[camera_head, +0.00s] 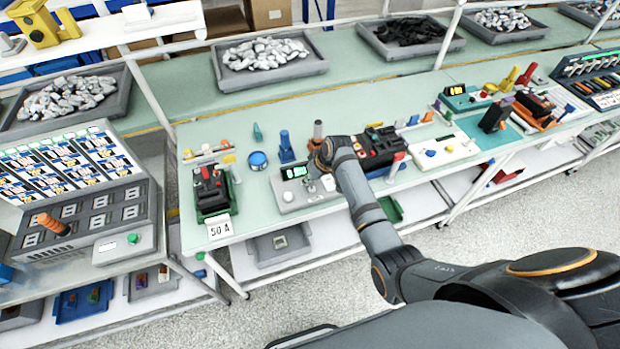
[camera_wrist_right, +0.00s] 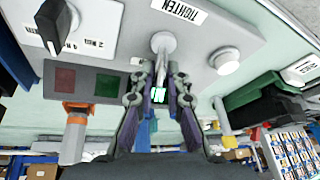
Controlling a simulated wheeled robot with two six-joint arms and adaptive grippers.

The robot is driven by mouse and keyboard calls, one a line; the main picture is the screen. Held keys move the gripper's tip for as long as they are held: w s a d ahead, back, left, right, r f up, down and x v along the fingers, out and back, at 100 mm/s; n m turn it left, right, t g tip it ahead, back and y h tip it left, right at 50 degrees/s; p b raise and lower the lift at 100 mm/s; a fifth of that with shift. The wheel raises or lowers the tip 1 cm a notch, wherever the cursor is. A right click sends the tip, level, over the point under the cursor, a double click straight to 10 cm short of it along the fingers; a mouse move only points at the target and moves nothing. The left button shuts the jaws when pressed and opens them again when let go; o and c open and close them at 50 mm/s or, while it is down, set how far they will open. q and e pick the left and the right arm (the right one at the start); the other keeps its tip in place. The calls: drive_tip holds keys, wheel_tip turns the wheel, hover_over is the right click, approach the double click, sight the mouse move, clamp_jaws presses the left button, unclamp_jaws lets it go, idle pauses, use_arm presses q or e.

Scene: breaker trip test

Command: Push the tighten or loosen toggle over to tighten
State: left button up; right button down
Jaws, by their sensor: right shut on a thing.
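My right gripper (camera_head: 318,166) reaches over the grey test box (camera_head: 290,204) with the green-digit display (camera_head: 294,172). In the right wrist view, my right gripper (camera_wrist_right: 161,80) is shut on the metal lever of the toggle (camera_wrist_right: 163,42). The toggle's round base shows, while the lever's lower part is between the fingers. A white label reading TIGHTEN (camera_wrist_right: 179,10) is beside the toggle. I cannot tell clearly which way the lever leans. My left gripper is in neither view.
A black rotary knob (camera_wrist_right: 54,26) and a white round button (camera_wrist_right: 228,62) flank the toggle on the panel. A breaker stand (camera_head: 211,190) with a 50 A card is at left. A blue round container (camera_head: 258,160) and a dark device (camera_head: 378,150) stand close by.

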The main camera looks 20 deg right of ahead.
sight(314, 194)
drive_tip(key=shift+s, duration=0.1)
drive_tip(key=shift+s+r+t+p, duration=0.1)
drive_tip(key=shift+s+t+p, duration=0.15)
drive_tip(key=shift+t, duration=0.3)
drive_tip(key=shift+s+r+t+p, duration=0.1)
drive_tip(key=shift+t+p, duration=0.1)
drive_tip(key=shift+t, duration=0.35)
drive_tip(key=shift+s+f+t, duration=0.1)
drive_tip(key=shift+s+t, duration=0.05)
drive_tip(key=shift+t, duration=0.25)
drive_tip(key=shift+s+f+n+t+b, duration=0.1)
drive_tip(key=shift+s+n+t+b, duration=0.2)
drive_tip(key=shift+t+b, duration=0.45)
drive_tip(key=t+b, duration=0.1)
drive_tip(key=b, duration=0.1)
drive_tip(key=s+t+b, duration=0.1)
drive_tip(key=t+b, duration=0.1)
drive_tip(key=b, duration=0.1)
drive_tip(key=t+b, duration=0.1)
drive_tip(key=b, duration=0.2)
drive_tip(key=shift+s+d+f+n+t+y, duration=0.1)
drive_tip(key=shift+s+f+n+t+y, duration=0.1)
drive_tip(key=shift+s+n+t+y, duration=0.15)
drive_tip(key=shift+r+t+y+b, duration=0.3)
drive_tip(key=shift+t+b, duration=0.1)
drive_tip(key=shift+b, duration=0.55)
drive_tip(key=c, duration=1.3)
unclamp_jaws()
drive_tip(key=shift+c, duration=0.2)
